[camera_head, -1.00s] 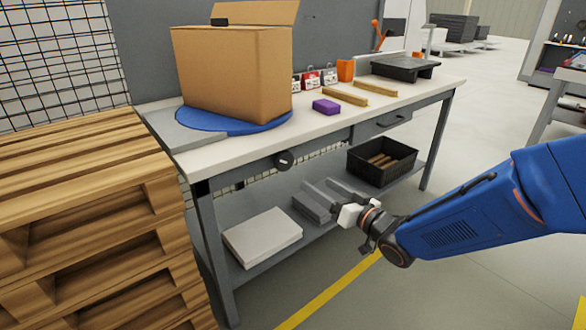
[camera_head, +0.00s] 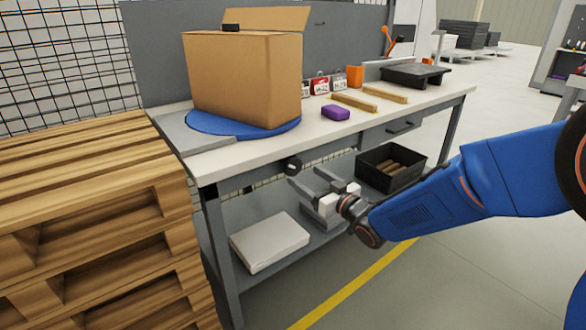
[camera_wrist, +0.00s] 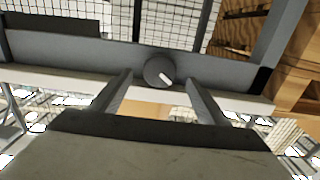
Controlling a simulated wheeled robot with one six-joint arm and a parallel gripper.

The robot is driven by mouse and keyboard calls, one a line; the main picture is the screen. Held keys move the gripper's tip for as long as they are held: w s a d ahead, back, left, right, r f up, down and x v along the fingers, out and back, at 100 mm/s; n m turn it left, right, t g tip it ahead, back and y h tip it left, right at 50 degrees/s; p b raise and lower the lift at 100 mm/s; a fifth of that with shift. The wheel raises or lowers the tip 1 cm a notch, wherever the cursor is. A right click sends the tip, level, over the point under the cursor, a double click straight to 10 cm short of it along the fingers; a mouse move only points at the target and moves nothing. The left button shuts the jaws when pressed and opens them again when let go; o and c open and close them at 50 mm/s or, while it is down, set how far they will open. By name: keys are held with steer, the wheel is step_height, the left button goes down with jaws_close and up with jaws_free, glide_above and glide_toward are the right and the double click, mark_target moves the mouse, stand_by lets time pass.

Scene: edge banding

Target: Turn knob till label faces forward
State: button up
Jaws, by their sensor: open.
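A round black knob (camera_head: 293,166) sits on the front rail of the workbench, below the tabletop. In the wrist view the knob (camera_wrist: 159,71) faces me, with a short white mark (camera_wrist: 166,76) slanting on its face, right of its middle. My gripper (camera_head: 303,180) is open, just in front of and slightly below the knob. In the wrist view its two fingers (camera_wrist: 160,88) reach towards the knob, one on each side, with the knob just beyond the tips. I see no contact. A cardboard box (camera_head: 245,80) with one flap up stands on a blue turntable (camera_head: 215,125).
Wooden pallets (camera_head: 95,165) are stacked left of the bench. A purple block (camera_head: 335,112) and wooden strips lie on the tabletop (camera_head: 240,150). The lower shelf holds a white slab (camera_head: 270,243) and a black crate (camera_head: 385,178).

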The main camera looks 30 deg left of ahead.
mark_target(295, 169)
steer(key=x, duration=0.7)
steer(key=shift+w+a, duration=0.2)
steer(key=shift+a, duration=0.2)
steer(key=shift+c, duration=0.2)
steer(key=c, duration=0.9)
